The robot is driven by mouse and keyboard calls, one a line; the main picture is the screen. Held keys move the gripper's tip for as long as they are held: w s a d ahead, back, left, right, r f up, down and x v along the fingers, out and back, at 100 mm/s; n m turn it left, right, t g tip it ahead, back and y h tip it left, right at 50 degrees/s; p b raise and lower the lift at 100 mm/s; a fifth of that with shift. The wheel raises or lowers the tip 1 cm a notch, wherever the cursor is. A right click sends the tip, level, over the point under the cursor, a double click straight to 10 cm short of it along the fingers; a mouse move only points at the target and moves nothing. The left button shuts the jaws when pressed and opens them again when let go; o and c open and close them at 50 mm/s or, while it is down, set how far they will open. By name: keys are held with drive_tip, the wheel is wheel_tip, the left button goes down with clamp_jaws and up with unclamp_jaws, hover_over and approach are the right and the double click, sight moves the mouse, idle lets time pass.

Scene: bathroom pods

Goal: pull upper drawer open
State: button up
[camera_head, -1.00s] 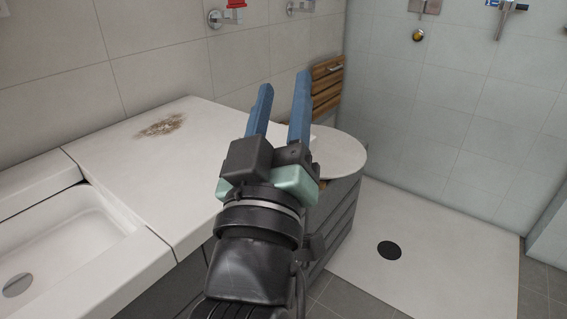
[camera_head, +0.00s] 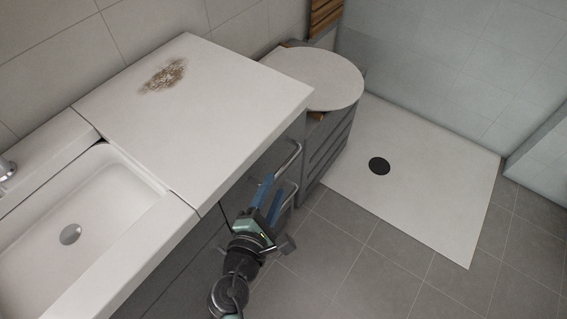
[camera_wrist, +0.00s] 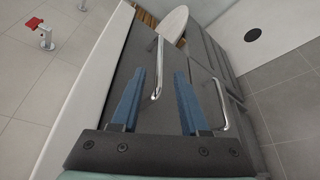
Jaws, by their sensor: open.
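The upper drawer (camera_head: 292,137) is a dark grey front below the white countertop and looks closed. Its bar handle (camera_head: 289,162) is shiny metal. In the wrist view the upper handle (camera_wrist: 159,68) lies between my two blue fingers in the picture. My gripper (camera_head: 271,190) is open at the drawer fronts, with its fingers towards the upper handle. It also shows in the wrist view (camera_wrist: 158,77). I cannot tell whether the fingertips touch the handle or stop short of it. A lower handle (camera_wrist: 222,105) shows to the right of the fingers.
The white countertop (camera_head: 225,110) overhangs the drawers, with a brown stain (camera_head: 163,76) on it. A sink (camera_head: 95,220) is at the left. A grey unit with a round white top (camera_head: 318,78) stands beyond the drawers. The tiled floor (camera_head: 370,260) at the right is clear.

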sight(284, 165)
drive_tip(key=x, duration=0.8)
drive_tip(key=shift+b, duration=0.35)
drive_tip(key=shift+c, duration=0.2)
clamp_jaws()
idle(0.8)
